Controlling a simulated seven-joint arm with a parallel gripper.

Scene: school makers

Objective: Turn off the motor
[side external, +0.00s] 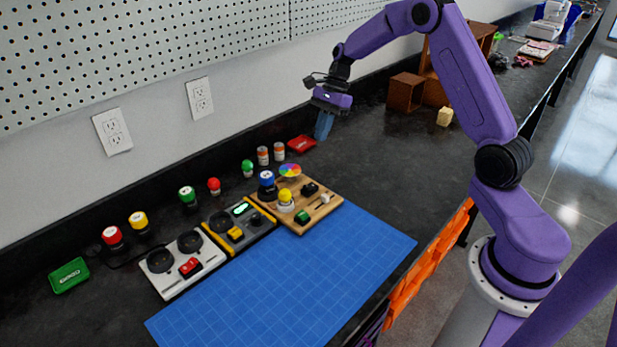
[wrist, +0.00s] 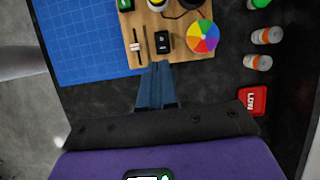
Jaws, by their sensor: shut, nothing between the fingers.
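A wooden board (side external: 318,213) stands at the back edge of the blue mat and also shows in the wrist view (wrist: 149,22). On it are a multicoloured disc (side external: 290,170), also in the wrist view (wrist: 203,37), and a small black switch (side external: 309,188), also in the wrist view (wrist: 163,42). Beside the switch is a slider with a pale knob (side external: 325,198). Which part is the motor, and whether it runs, I cannot tell. My gripper (side external: 323,136) is shut and empty, raised beyond the board. In the wrist view its blue fingertips (wrist: 158,66) point toward the black switch.
The board also holds a green part (side external: 303,216), a yellow dome (side external: 285,195) and a blue-topped part (side external: 267,178). Small orange-and-white jars (side external: 263,156) and a red box (side external: 302,143) lie behind. The blue mat (side external: 290,275) is clear.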

